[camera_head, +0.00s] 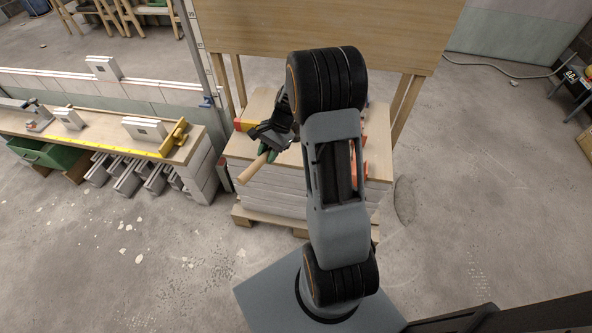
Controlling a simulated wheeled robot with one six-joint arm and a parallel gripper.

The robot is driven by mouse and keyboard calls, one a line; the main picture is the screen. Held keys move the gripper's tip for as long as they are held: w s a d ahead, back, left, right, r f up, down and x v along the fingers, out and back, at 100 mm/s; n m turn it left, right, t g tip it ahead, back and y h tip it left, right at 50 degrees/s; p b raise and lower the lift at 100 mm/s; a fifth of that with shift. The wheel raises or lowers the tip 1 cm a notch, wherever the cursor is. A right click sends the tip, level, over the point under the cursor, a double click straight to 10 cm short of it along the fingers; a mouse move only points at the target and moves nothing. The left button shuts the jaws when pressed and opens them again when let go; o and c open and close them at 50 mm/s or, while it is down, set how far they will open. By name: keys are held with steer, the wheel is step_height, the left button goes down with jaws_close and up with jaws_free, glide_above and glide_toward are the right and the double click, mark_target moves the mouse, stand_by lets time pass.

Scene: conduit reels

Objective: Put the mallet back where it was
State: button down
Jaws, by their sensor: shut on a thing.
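My gripper (268,143) is above the left part of a stacked pallet load (280,196). It is shut on the mallet (252,169), whose pale wooden handle sticks out down and to the left. The mallet's head is not clearly visible; the gripper hides that end. A small dark green part shows beside the jaws, and I cannot tell what it belongs to. From this view I cannot tell how far the mallet is above the stack.
Orange-red items are partly hidden behind my arm. A wooden panel (330,32) stands behind.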

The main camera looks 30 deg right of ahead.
steer(key=s+d+f+b, duration=0.1)
steer(key=s+d+f, duration=0.3)
steer(key=f, duration=0.6)
steer(key=d, duration=0.2)
steer(key=shift+d+f, duration=0.2)
steer(key=shift+d, duration=0.1)
steer(key=c, duration=0.9)
jaws_free()
steer(key=shift+s, duration=0.1)
steer(key=shift+o, duration=0.2)
steer(key=s+v, duration=0.1)
steer(key=v, duration=1)
steer(key=s+a+r+n+t+h, duration=0.2)
steer(key=s+a+r+n, duration=0.3)
steer(key=a, duration=0.4)
steer(key=s+a+r+n+t+h+p, duration=0.1)
steer(key=s+a+r+n+h, duration=0.3)
steer(key=a+r+n, duration=0.3)
steer(key=shift+s+a+r+n+t, duration=0.4)
steer(key=shift+s+a+r, duration=0.5)
steer(key=shift+a, duration=0.2)
